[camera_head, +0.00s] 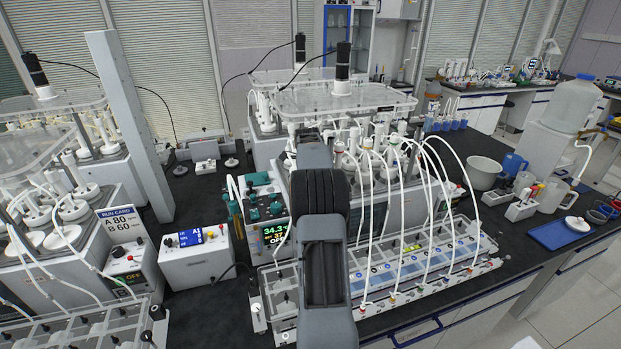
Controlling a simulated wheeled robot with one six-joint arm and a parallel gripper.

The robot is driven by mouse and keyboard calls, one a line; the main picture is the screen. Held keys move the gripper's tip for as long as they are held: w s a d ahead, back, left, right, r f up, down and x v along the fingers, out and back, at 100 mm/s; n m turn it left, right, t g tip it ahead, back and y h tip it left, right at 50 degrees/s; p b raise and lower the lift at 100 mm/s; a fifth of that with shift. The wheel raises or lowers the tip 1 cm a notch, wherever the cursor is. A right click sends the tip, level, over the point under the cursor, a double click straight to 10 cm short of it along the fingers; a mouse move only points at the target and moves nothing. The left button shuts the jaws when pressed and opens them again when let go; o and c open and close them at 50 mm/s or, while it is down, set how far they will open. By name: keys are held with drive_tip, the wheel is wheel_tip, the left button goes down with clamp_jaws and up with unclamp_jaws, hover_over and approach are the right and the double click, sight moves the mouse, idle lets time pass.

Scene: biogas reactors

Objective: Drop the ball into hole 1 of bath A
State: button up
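A water bath (273,235) with a green readout near 34.3 stands in the centre, under a clear lid (345,101) with a black motor on top. Bottles with white caps and tubes fill its holes. A second bath (95,240) with a similar lid stands at the left. I see no letter on either bath, so I cannot tell which is bath A. Hole numbers are not readable, and my arm covers part of the centre bath. I see no ball. My arm reaches up the middle over the centre bath; I cannot make out its gripper fingers.
A tray (478,238) of small cells with white tubes lies before the centre bath. A control box (195,254) with a blue display and a run card (122,225) stand left. A grey post (130,122) rises there. A blue tray (560,233), jugs and a basin (482,173) are right.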

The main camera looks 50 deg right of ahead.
drive_tip(key=shift+f, duration=0.4)
drive_tip(key=o, duration=1)
drive_tip(key=shift+c, duration=0.2)
drive_tip(key=shift+r, duration=0.1)
wheel_tip(320, 180, up, 13)
drive_tip(key=s+a+b, duration=0.1)
drive_tip(key=a, duration=0.1)
drive_tip(key=shift+a+r, duration=0.2)
drive_tip(key=shift+a, duration=0.05)
